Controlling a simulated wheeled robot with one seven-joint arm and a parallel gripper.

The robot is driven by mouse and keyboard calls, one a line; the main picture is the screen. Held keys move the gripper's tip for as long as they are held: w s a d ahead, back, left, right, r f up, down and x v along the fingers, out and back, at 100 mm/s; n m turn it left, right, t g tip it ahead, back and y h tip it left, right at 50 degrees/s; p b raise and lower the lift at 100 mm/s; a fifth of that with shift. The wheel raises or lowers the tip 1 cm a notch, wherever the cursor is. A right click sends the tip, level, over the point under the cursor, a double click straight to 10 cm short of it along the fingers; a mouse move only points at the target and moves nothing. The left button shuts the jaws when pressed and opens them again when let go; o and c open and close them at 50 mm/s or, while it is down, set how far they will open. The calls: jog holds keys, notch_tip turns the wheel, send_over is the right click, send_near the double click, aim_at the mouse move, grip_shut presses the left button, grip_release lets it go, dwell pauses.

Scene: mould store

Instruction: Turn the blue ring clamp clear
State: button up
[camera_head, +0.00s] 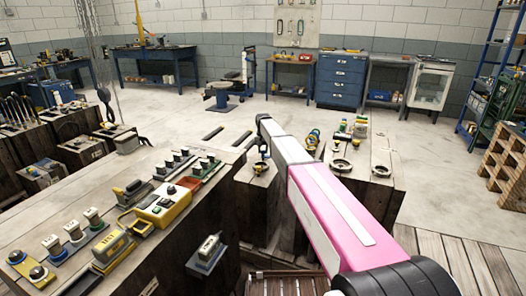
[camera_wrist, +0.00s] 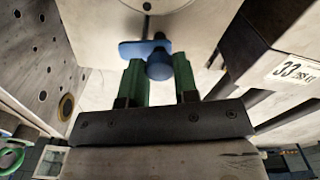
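The blue ring clamp shows in the wrist view as a flat blue tab (camera_wrist: 136,48) with a rounded blue knob (camera_wrist: 160,66), against a pale, round-edged block (camera_wrist: 185,25). My gripper (camera_wrist: 159,70) has two green fingers, one on each side of the knob. The fingers stand about a knob's width apart. I cannot tell whether they touch it. The rest of the clamp is out of sight. In the head view my pink and white arm reaches forward, and I cannot make out the gripper or the clamp.
In the head view, a wooden bench (camera_head: 120,190) holds several small devices, with more wooden blocks (camera_head: 350,190) beyond my arm.

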aim_at(263, 151)
jog(key=shift+m, duration=0.6)
jog(key=o, duration=0.9)
jog(key=shift+o, duration=0.2)
notch_tip(263, 151, up, 11)
jog(key=shift+f, duration=0.1)
